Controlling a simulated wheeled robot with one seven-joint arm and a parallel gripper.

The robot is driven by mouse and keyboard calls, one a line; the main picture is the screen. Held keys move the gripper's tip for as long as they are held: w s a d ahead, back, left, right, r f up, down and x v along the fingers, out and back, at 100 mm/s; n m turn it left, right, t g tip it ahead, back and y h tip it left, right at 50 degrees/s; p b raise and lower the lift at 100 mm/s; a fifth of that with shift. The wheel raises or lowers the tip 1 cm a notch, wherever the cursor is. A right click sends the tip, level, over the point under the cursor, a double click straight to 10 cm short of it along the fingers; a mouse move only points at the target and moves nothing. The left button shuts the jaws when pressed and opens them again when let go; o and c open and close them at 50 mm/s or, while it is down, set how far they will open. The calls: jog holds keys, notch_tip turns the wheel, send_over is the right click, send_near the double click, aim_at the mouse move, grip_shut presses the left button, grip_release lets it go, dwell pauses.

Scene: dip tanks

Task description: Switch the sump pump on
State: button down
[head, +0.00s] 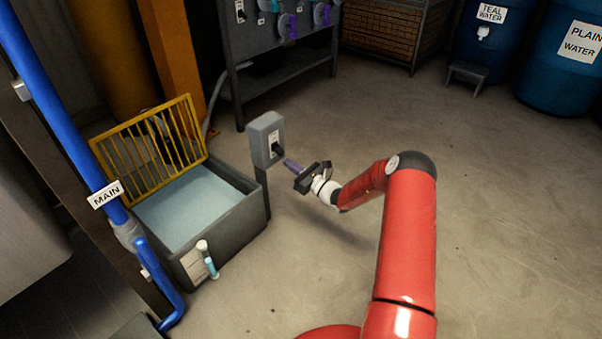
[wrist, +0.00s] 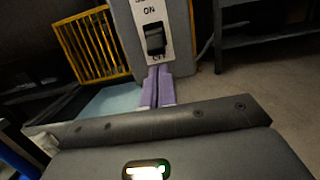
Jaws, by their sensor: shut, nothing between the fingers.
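The grey switch box (head: 262,140) stands on a post at the right corner of the sump (head: 240,218). In the wrist view the switch box (wrist: 122,25) shows a white plate with "ON" above a black lever (wrist: 154,40). The lever seems to point down, toward a lower label partly hidden by my fingers. My gripper (head: 287,162) has its purple fingers shut and empty, pointing at the box from the right. In the wrist view my fingertips (wrist: 159,70) sit just below the lever. I cannot tell whether they touch it.
The sump holds pale blue water, with a yellow grate (head: 150,150) raised behind it. A blue pipe labelled "MAIN" (head: 105,194) runs down on the left. A grey rack (head: 285,45) stands behind, and blue barrels (head: 560,60) stand far right. The floor on the right is clear.

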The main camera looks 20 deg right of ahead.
aim_at(283, 153)
jog(key=shift+x, duration=1.35)
jog(key=shift+r, duration=0.15)
jog(key=shift+s+r+g+p, duration=0.1)
jog(key=shift+g+p, duration=0.2)
jog(key=shift+p, duration=0.15)
jog(key=shift+s+d+r+g+h+p, duration=0.15)
jog(key=shift+r+g+h+p, duration=0.1)
jog(key=shift+g+h+p, duration=0.35)
notch_tip(283, 153, up, 2)
jog(key=g+h+p, duration=0.1)
jog(key=p, duration=0.1)
jog(key=g+p, duration=0.1)
jog(key=p, duration=0.1)
jog(key=shift+s+d+r+h+p, duration=0.2)
jog(key=shift+h+p, duration=0.2)
jog(key=shift+s+r+g+h+p, duration=0.1)
jog(key=shift+r+g+h+p, duration=0.15)
jog(key=shift+g+h+p, duration=0.45)
jog(key=shift+f+g+b, duration=0.25)
jog(key=shift+g+b, duration=0.15)
jog(key=shift+r, duration=0.2)
